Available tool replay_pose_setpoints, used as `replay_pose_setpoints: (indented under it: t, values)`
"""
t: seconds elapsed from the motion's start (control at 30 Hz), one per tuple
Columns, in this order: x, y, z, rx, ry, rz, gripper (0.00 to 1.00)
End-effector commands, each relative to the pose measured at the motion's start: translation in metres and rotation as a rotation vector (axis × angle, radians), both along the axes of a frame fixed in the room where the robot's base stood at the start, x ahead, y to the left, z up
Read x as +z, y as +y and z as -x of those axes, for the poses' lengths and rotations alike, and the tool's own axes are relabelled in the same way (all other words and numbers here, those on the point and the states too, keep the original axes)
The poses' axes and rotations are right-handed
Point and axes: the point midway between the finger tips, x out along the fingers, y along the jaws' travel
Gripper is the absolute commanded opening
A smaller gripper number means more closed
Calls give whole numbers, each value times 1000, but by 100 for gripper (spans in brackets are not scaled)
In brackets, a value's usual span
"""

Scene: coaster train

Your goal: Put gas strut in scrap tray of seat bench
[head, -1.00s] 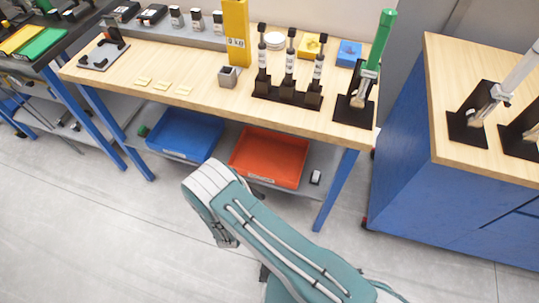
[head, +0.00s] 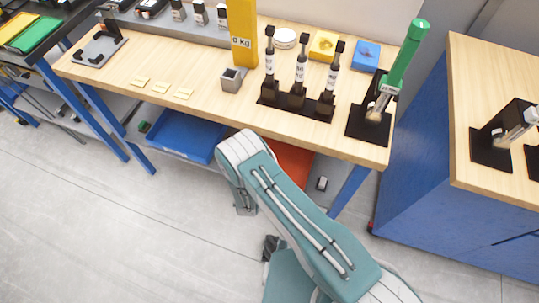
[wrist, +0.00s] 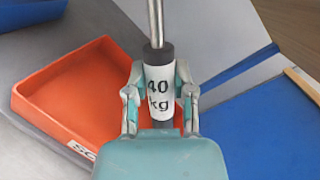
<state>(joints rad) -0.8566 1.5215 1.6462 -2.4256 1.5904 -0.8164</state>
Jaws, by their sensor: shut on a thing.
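In the wrist view my gripper (wrist: 160,80) is shut on a gas strut (wrist: 155,60), a cylinder labelled 40 kg with a dark collar and a thin metal rod pointing up the picture. The orange-red scrap tray (wrist: 75,85) lies left of and behind the strut in that view, its label partly readable. In the head view the scrap tray (head: 287,160) sits on the lower shelf of the wooden bench (head: 210,115), mostly hidden by my arm. My gripper is not discernible in the head view.
A blue tray (head: 185,135) stands left of the scrap tray on the shelf. A blue cabinet (head: 420,170) stands at the right.

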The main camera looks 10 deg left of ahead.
Motion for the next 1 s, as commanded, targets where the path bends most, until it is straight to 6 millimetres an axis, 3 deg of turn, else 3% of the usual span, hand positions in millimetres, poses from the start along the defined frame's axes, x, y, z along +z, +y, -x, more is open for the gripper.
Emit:
replay_pose_setpoints:
  t: [0.13, 0.4, 0.57, 0.8, 1.0]
  values:
    - [-15, -17, -28, -5, -2, 1, 0]
    - [-59, -35, -59, -1, -2, 2, 0]
    - [-69, -39, -66, 0, -3, 1, 0]
    - [-98, -41, -70, 1, -2, 2, 0]
    - [-104, -40, -70, 1, -4, 1, 0]
